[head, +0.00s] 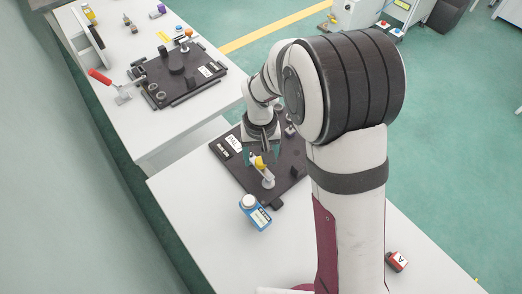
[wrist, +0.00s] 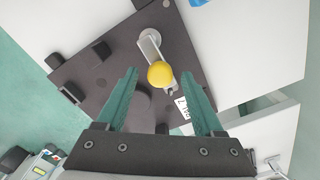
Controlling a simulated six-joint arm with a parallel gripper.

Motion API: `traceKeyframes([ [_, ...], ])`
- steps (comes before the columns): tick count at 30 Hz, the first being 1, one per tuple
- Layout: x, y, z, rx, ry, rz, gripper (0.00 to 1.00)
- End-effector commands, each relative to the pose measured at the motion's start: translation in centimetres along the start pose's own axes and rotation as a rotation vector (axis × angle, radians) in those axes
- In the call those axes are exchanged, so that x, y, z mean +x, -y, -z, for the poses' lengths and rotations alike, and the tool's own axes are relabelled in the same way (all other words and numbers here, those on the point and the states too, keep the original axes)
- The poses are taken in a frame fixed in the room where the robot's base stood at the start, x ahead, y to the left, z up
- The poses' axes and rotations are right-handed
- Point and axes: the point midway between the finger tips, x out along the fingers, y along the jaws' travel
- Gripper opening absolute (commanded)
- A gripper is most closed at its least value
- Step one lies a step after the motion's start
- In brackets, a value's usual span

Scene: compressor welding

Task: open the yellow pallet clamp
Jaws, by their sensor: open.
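The yellow pallet clamp shows as a yellow ball knob (wrist: 160,74) on a silver lever, mounted on the dark pallet (wrist: 185,50). In the head view the yellow knob (head: 260,162) and its pale clamp base sit near the front edge of the dark pallet (head: 230,174). My gripper (wrist: 160,73) is open, its two teal fingers on either side of the knob in the picture. In the head view my gripper (head: 262,153) points down just behind the knob. I cannot tell the height gap, and no contact shows. My arm hides part of the pallet.
A red-and-black box (head: 396,262) lies at the table's right. Another table at the back left holds a second dark pallet (head: 203,93) and a red-handled clamp (head: 100,77).

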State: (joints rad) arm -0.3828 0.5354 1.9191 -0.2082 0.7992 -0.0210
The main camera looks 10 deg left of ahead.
Motion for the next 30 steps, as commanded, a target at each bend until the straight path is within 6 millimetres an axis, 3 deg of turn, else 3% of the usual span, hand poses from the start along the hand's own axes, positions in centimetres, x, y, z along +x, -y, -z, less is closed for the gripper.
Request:
traceKeyframes([
  [7,0.09,-0.01,0.00,0.000,0.000,0.000,0.69],
  [18,0.05,-0.01,0.00,0.000,0.000,0.000,0.03],
  [19,0.05,-0.01,0.00,0.000,0.000,0.000,0.00],
  [30,0.03,-0.01,0.01,0.000,0.000,0.000,0.00],
])
